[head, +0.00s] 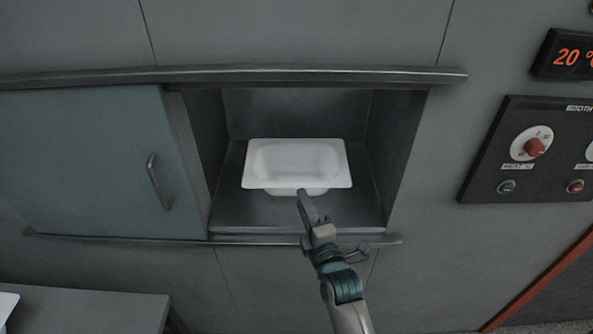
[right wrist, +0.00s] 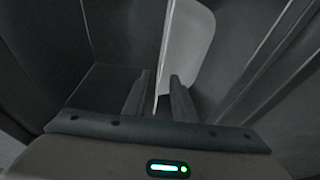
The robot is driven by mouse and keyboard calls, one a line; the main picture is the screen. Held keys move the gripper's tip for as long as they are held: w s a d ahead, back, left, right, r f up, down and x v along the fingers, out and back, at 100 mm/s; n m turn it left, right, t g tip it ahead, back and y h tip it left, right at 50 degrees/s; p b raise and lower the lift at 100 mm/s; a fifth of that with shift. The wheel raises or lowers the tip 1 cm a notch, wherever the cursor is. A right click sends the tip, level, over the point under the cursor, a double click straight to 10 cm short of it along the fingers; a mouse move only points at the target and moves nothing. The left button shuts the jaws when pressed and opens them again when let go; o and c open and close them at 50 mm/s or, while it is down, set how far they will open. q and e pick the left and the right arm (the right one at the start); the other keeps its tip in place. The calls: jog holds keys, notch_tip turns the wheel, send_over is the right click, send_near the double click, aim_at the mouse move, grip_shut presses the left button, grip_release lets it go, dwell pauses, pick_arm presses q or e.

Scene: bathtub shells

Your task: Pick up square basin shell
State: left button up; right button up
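The square basin shell (head: 297,165) is white and shallow with a wide flat rim. It sits in an open wall recess, its hollow facing me. My right gripper (head: 302,195) reaches up from below to the middle of the shell's near rim. In the right wrist view, the two fingers of my right gripper (right wrist: 160,78) stand apart, with the thin white edge of the shell (right wrist: 188,45) between them. Dark gaps show beside the edge, so the fingers are not closed on it. My left gripper is not in view.
The recess (head: 230,212) has side walls and a front ledge close around the shell. A sliding door (head: 90,165) with a handle (head: 158,182) stands to the left. A control panel (head: 530,150) is on the right wall. A grey table (head: 90,310) is at lower left.

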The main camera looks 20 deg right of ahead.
jog(key=shift+w, duration=0.1)
jog(key=w+p, duration=0.2)
jog(key=w, duration=0.3)
jog(key=shift+d+f+p, duration=0.1)
jog(key=shift+f+p, duration=0.05)
jog(key=shift+p, duration=0.2)
jog(key=shift+c, duration=0.6)
grip_shut()
dwell(1.0)
